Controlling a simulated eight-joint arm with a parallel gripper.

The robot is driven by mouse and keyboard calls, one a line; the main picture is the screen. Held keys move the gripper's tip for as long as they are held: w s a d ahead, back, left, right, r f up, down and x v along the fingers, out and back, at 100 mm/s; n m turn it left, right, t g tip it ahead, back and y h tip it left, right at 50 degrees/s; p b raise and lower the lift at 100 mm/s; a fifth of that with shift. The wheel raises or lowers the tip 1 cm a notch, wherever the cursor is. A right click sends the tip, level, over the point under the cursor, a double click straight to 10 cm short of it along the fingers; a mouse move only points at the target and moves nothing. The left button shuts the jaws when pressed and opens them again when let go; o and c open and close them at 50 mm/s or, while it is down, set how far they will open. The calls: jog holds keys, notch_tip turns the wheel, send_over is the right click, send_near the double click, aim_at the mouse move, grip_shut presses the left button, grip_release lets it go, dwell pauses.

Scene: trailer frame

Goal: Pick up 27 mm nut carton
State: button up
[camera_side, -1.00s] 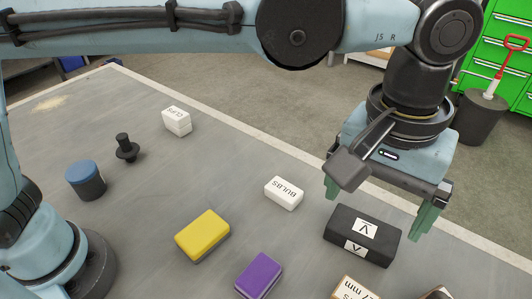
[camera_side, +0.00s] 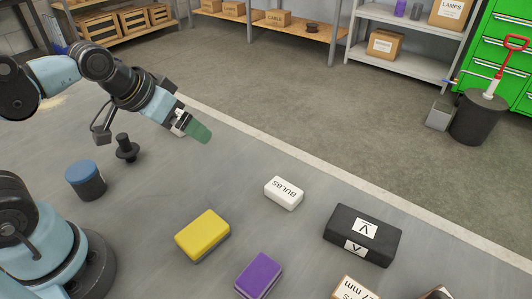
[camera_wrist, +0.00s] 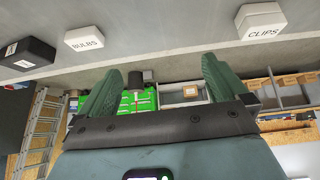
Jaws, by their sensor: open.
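A carton with a white label (camera_side: 355,288) stands at the bottom edge of the side view, partly cut off. The letters "mm" show on it; the rest of its print is cut off, so I cannot confirm the size. My gripper (camera_side: 196,129) is high at the upper left of the side view, far from this carton, tilted and pointing out over the table. In the wrist view my gripper (camera_wrist: 160,85) is open, its two green fingers wide apart with nothing between them. That carton does not show in the wrist view.
A black box (camera_side: 362,235), white BULBS box (camera_side: 284,193), yellow block (camera_side: 202,235) and purple block (camera_side: 259,275) stand on the grey table. The CLIPS box (camera_wrist: 261,20) is partly behind my gripper in the side view. A blue-topped cylinder (camera_side: 86,180) stands left.

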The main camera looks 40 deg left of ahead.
jog(key=shift+s+a+f, duration=0.4)
jog(key=shift+a+f, duration=0.1)
jog(key=shift+a, duration=0.2)
jog(key=shift+c, duration=0.9)
jog(key=n+g+h, duration=1.1)
jog(key=n+g, duration=0.1)
jog(key=n, duration=0.1)
send_near(355, 295)
jog(key=x, duration=0.3)
jog(key=shift+s+d+r, duration=0.1)
jog(key=shift+s+d, duration=0.2)
jog(key=shift+n+t, duration=0.3)
jog(key=shift+x, duration=2.6)
jog(key=shift+a, duration=0.1)
